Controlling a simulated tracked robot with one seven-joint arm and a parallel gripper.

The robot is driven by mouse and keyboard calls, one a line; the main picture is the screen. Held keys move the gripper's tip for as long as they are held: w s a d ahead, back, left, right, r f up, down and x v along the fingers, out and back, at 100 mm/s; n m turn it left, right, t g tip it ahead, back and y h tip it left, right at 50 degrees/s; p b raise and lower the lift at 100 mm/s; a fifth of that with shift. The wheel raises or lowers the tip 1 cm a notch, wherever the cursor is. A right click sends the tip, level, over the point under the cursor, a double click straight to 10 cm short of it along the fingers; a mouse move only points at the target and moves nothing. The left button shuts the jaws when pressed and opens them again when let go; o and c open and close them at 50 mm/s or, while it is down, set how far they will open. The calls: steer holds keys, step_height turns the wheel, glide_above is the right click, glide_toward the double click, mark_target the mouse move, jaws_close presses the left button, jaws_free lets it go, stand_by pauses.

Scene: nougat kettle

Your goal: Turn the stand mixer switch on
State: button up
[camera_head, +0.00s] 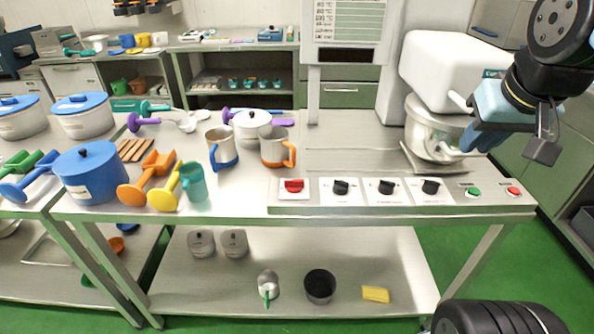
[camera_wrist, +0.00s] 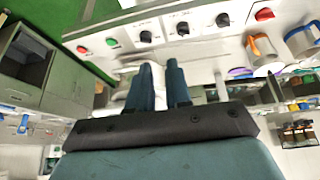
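The white stand mixer (camera_head: 440,68) stands at the right end of the counter, with a shiny metal bowl (camera_head: 428,130) under its head. A small pale lever-like part (camera_head: 458,99) shows on the mixer's side by my gripper; I cannot tell whether it is the switch. My gripper (camera_head: 470,140) is at the right of the mixer, over the bowl's right side in the head view, hiding part of both. In the wrist view my gripper (camera_wrist: 161,88) has two blue fingers a little apart, with a white surface showing between them. I see nothing held. Contact with the mixer cannot be told.
Along the counter's front edge run a red knob (camera_head: 293,186), black knobs (camera_head: 387,186), a green button (camera_head: 473,192) and a red button (camera_head: 513,191). Mugs (camera_head: 222,148) and blue-lidded pots (camera_head: 88,172) stand left. The counter between the mugs and mixer is mostly clear.

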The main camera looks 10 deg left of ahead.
steer(key=o, duration=0.3)
steer(key=w+a+n, duration=0.2)
steer(key=w+a, duration=0.1)
steer(key=w+a+n+g, duration=0.1)
steer(key=w+a+n, duration=0.1)
steer(key=w, duration=0.1)
steer(key=shift+w+a+n, duration=0.2)
steer(key=shift+a+n, duration=0.2)
steer(key=shift+o, duration=0.2)
steer(key=n+g, duration=0.4)
steer(key=n, duration=1)
glide_above(294, 180)
step_height(294, 180, down, 10)
step_height(294, 180, down, 14)
steer(key=shift+r, duration=0.15)
jaws_close()
